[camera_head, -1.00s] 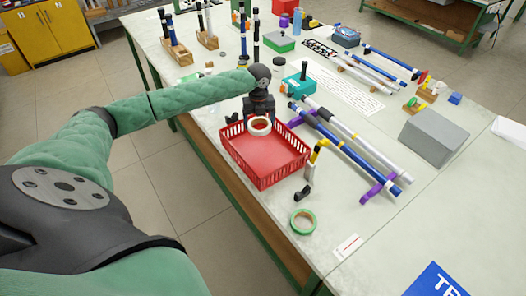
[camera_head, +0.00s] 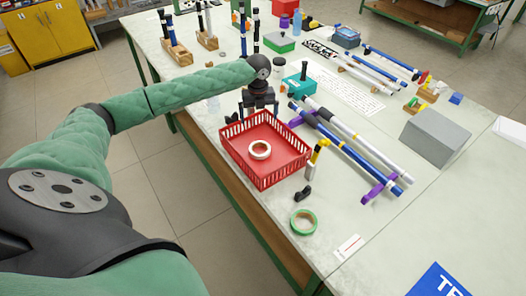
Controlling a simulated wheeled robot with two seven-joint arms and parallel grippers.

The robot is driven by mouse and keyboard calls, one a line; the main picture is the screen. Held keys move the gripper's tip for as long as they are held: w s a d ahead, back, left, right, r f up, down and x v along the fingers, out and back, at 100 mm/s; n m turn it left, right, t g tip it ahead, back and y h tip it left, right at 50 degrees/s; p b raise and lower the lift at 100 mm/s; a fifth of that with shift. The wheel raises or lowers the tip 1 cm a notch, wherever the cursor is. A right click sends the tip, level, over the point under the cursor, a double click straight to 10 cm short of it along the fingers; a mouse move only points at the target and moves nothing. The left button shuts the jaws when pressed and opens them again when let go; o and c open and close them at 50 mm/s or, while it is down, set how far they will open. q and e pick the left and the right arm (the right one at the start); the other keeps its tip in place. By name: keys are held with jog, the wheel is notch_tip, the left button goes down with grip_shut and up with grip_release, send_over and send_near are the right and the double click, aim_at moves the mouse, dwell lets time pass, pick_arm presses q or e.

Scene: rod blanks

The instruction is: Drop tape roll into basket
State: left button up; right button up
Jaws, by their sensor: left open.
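The basket stands near the table's left edge. My left gripper (camera_head: 259,110) is just above the basket's far rim, with its fingers spread apart and nothing between them. The tape roll is clear of the fingers. A second tape roll, green (camera_head: 303,221), lies on the table in front of the basket. My right gripper is not in view.
Blue and white rods (camera_head: 350,152) lie on purple holders right of the basket. A yellow-and-black tool (camera_head: 317,158) stands by the basket's right side. A grey box (camera_head: 434,137) is at the right. The table's front right is mostly clear.

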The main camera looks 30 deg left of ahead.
pick_arm(q)
jog(key=shift+r+b, duration=0.7)
jog(key=shift+r, duration=1.75)
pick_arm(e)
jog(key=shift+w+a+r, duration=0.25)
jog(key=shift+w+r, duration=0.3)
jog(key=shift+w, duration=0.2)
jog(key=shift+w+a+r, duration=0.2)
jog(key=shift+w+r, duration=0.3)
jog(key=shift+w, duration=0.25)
pick_arm(q)
jog(key=shift+s+f, duration=0.1)
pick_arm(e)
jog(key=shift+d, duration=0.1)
